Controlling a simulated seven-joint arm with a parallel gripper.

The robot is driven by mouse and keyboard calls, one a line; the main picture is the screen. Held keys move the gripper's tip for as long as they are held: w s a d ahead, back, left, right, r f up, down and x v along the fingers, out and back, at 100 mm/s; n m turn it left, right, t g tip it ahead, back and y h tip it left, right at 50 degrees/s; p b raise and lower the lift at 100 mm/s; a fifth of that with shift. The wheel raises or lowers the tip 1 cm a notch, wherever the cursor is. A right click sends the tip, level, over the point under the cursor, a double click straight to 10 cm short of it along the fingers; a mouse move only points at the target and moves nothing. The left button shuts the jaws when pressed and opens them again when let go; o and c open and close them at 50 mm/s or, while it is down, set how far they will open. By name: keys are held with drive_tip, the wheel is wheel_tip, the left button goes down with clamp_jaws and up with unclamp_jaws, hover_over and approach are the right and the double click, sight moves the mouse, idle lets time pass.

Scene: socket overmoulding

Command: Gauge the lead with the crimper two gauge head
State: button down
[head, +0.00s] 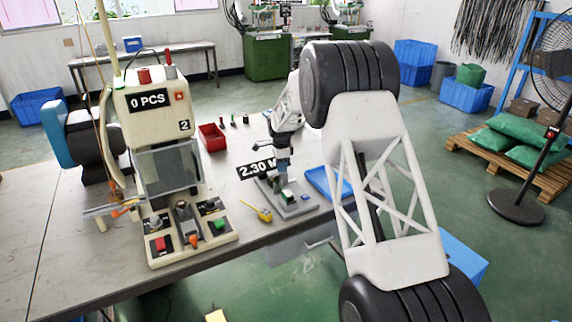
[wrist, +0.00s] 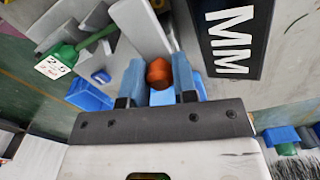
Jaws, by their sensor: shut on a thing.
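My gripper (wrist: 158,72) is shut on an orange-brown rounded thing (wrist: 158,74), held between its two blue fingers; I cannot tell whether this is the lead's end. In the head view my gripper (head: 284,170) is low over a grey gauge stand (head: 292,209) on the bench; contact with the stand cannot be told. A black sign (head: 257,168) beside it reads 2.30 and part of an M; the wrist view shows the sign (wrist: 237,40) with MM. The crimper (head: 160,115), marked 2 and 0 PCS, stands at the left.
A blue tray (head: 328,184) lies right of the stand. A yellow-tagged item (head: 259,211) lies left of it. A red bin (head: 212,138) and small coloured parts (head: 233,121) stand farther back. The bench (head: 60,235) is clear at the front left.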

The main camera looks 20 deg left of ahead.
drive_tip(key=shift+s+a, duration=0.15)
drive_tip(key=c, duration=0.9)
unclamp_jaws()
drive_tip(key=shift+r, duration=3.9)
drive_tip(key=shift+r, duration=0.1)
